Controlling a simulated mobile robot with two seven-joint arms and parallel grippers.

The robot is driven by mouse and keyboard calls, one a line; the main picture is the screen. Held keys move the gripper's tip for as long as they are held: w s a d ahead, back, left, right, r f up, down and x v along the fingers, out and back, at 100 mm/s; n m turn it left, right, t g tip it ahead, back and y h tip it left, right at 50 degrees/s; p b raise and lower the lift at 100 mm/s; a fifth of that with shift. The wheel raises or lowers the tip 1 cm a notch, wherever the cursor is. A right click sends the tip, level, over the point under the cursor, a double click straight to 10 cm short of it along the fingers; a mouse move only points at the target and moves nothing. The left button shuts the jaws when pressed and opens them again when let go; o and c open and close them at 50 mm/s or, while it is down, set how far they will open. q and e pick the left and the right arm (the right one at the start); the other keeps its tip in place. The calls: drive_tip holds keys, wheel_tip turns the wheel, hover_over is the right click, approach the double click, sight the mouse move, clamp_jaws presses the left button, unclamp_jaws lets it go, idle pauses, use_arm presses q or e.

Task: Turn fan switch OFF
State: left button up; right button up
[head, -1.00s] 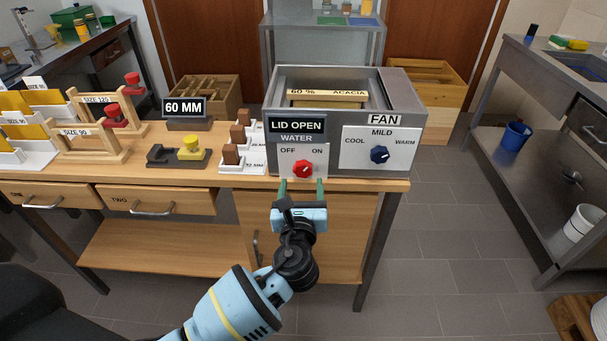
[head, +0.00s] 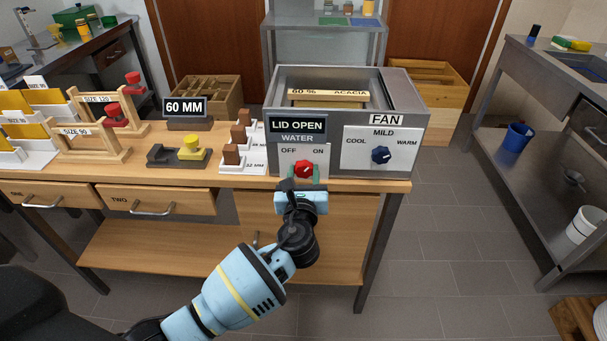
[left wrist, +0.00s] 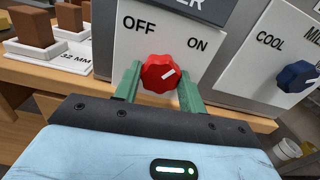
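The grey tank unit has a white panel with a red knob (head: 304,168), labelled WATER, OFF and ON. In the left wrist view the red knob (left wrist: 160,73) has its white mark pointing up and right, towards ON. A second panel, labelled FAN, has a blue knob (head: 380,155) with COOL, MILD and WARM around it; no OFF is marked there. The blue knob (left wrist: 296,76) also shows at the right in the left wrist view. My left gripper (head: 303,174) is open, its green fingers on either side of the red knob. I cannot tell whether they touch it. My right gripper is out of view.
The unit stands on a wooden workbench (head: 345,185) near its front edge. White stands with brown blocks (head: 232,154) are left of the WATER panel.

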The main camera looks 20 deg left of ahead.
use_arm(q)
drive_tip(key=shift+c, duration=0.5)
drive_tip(key=shift+n, duration=1.3)
drive_tip(key=n+b, duration=0.1)
drive_tip(key=n, duration=0.2)
drive_tip(key=shift+f+n, duration=0.1)
drive_tip(key=shift+n, duration=0.3)
drive_tip(key=n+b, duration=0.1)
drive_tip(key=n, duration=0.3)
drive_tip(key=shift+n+b, duration=0.55)
drive_tip(key=shift+n, duration=0.95)
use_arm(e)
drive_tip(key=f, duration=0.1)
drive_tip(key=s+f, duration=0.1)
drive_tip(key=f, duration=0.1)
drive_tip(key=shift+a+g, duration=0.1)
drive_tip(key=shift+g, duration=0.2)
use_arm(q)
drive_tip(key=shift+n, duration=0.4)
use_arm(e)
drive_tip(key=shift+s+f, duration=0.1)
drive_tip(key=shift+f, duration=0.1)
